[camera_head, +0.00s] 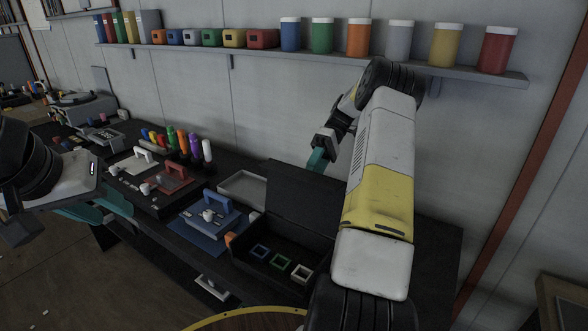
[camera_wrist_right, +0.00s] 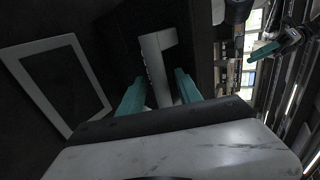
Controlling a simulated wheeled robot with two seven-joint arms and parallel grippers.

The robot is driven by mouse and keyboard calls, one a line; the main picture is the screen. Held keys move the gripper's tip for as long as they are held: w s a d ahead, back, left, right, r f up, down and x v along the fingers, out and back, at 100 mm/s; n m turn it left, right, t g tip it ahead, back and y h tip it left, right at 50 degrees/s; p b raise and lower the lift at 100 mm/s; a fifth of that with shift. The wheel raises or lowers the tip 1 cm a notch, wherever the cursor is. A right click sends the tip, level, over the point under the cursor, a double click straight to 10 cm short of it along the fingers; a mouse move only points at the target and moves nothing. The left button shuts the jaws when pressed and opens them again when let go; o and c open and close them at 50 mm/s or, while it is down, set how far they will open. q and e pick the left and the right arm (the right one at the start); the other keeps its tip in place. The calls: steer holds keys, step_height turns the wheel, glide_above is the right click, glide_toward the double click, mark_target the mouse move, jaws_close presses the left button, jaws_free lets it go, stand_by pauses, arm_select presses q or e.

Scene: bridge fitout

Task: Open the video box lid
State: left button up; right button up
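A black box (camera_head: 250,262) stands on the dark counter at the lower middle of the head view. Its black lid (camera_head: 300,196) stands raised at the back, and blue, green and white square frames show inside. My left gripper (camera_head: 104,204) is at the left, over the counter's front edge, fingers apart and empty.
A blue case (camera_head: 210,217) and a grey tray (camera_head: 243,187) lie left of the box. White and red handled cases and several coloured bottles are further left. A wall shelf (camera_head: 460,73) with jars hangs above. A yellow-rimmed round top (camera_head: 250,318) is at the bottom.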

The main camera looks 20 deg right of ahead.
steer(key=shift+r, duration=0.3)
steer(key=r, duration=0.3)
steer(key=shift+s+a, duration=0.2)
steer(key=shift+s, duration=0.15)
steer(key=s+a+r, duration=0.1)
steer(key=s+a, duration=0.6)
steer(key=s, duration=0.6)
steer(key=shift+s+a+r, duration=0.15)
steer(key=shift+s+r, duration=0.05)
